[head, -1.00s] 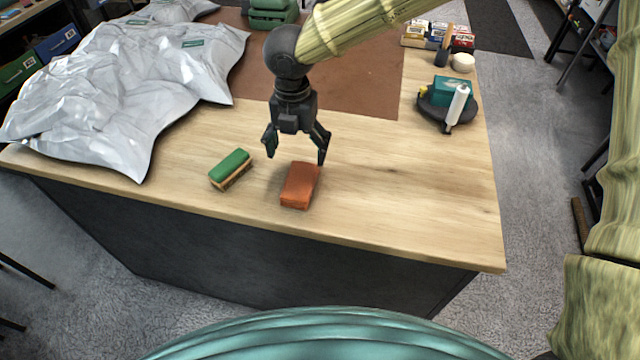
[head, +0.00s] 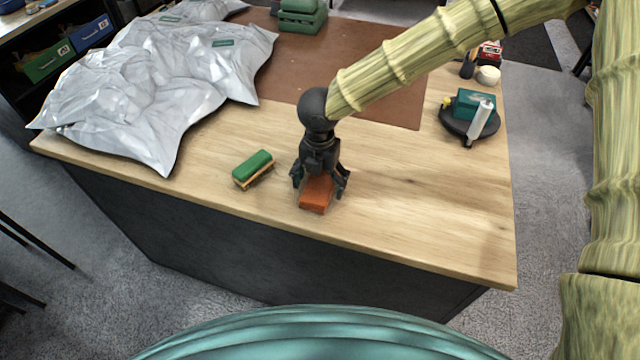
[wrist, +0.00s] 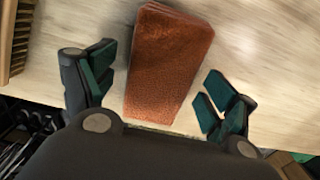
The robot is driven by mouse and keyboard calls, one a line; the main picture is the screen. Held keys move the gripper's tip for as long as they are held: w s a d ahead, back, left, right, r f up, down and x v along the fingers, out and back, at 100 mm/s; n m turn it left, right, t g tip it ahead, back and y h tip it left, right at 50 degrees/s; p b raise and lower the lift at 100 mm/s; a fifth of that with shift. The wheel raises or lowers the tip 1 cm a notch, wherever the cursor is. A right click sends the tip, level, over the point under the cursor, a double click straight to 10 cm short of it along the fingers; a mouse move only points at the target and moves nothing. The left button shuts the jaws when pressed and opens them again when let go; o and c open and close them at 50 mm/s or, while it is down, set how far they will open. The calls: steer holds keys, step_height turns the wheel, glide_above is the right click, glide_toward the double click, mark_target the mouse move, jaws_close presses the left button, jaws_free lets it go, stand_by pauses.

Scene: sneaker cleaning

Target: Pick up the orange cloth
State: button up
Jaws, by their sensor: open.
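The orange cloth (head: 316,194) is a folded, brick-shaped pad lying on the wooden bench top near its front edge. My gripper (head: 320,186) is open and low over it, with one finger on each side. In the wrist view the cloth (wrist: 167,62) lies between the open fingers of my gripper (wrist: 158,92), with a gap on both sides. The gripper hides part of the cloth's far end in the head view.
A green-topped brush (head: 253,169) lies just left of the cloth; its bristles (wrist: 18,35) show in the wrist view. Silvery bags (head: 150,90) cover the bench's left. A black round tray (head: 455,124) holds a teal box and a white tube. The right front is clear.

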steer(key=shift+f, duration=0.4)
steer(key=c, duration=1.2)
steer(key=shift+r, duration=0.15)
